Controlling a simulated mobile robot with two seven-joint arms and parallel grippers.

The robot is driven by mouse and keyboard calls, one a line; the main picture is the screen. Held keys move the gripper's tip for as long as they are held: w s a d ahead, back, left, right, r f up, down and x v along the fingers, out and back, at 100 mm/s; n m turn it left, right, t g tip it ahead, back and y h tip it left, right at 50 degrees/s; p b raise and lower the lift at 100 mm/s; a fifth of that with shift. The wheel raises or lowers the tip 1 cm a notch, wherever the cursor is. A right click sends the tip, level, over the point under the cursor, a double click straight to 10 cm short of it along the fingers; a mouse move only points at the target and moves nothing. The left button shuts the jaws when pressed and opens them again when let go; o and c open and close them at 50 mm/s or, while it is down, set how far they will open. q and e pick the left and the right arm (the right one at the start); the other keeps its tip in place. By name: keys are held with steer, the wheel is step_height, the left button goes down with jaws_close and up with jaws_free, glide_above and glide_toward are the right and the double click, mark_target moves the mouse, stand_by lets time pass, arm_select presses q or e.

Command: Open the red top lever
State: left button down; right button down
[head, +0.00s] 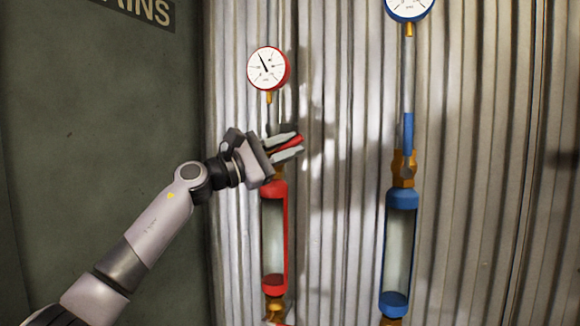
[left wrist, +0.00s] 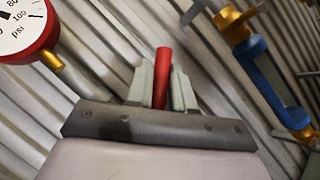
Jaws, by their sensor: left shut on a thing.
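The red top lever (head: 289,142) sits on the red riser, between the red-rimmed gauge above and the red sight tube below. My left gripper (head: 288,146) reaches in from the left and is shut on the lever, with one finger above it and one below it. In the left wrist view the red lever (left wrist: 162,76) stands between the two grey fingers of my gripper (left wrist: 161,88), its end sticking out past them. The valve body behind the gripper is mostly hidden. My right gripper is not in view.
The red gauge (head: 268,68) is just above my gripper, and the red sight tube (head: 274,240) just below. A blue riser (head: 399,240) with its own gauge (head: 409,6) stands to the right. Corrugated metal wall (head: 480,160) lies behind; a dark green panel (head: 95,130) is at left.

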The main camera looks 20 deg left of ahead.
arm_select(q)
steer(key=n+t+b, duration=0.1)
steer(key=a+r+n+t+b, duration=0.1)
steer(key=n, duration=0.1)
steer(key=shift+a, duration=0.1)
steer(key=shift+a+r+n+t+b, duration=0.1)
steer(key=shift+a+n+t+b, duration=0.15)
steer(key=shift+n+t, duration=0.45)
steer(key=n+t+y, duration=0.1)
steer(key=n, duration=0.1)
steer(key=a+n+t+b, duration=0.1)
steer(key=r+n+t+y+b, duration=0.1)
steer(key=n+t, duration=0.1)
steer(key=shift+a+n+y, duration=0.3)
steer(key=shift+a, duration=0.05)
steer(key=shift+w+a+r+n+t+y+b, duration=0.1)
steer(key=shift+a+n+t+y+b, duration=0.35)
steer(key=shift+n+y, duration=0.5)
steer(key=shift+s+a+r+n+t+y+b, duration=0.2)
steer(key=shift+n+t+y, duration=0.5)
steer(key=shift+n, duration=0.5)
steer(key=shift+w+a+r+n+t+y+b, duration=0.15)
steer(key=shift+a+n+t+y+b, duration=0.25)
steer(key=shift+n+y, duration=0.6)
steer(key=shift+n, duration=0.25)
steer(key=c, duration=1.1)
jaws_free()
steer(key=shift+f, duration=0.1)
steer(key=v, duration=0.7)
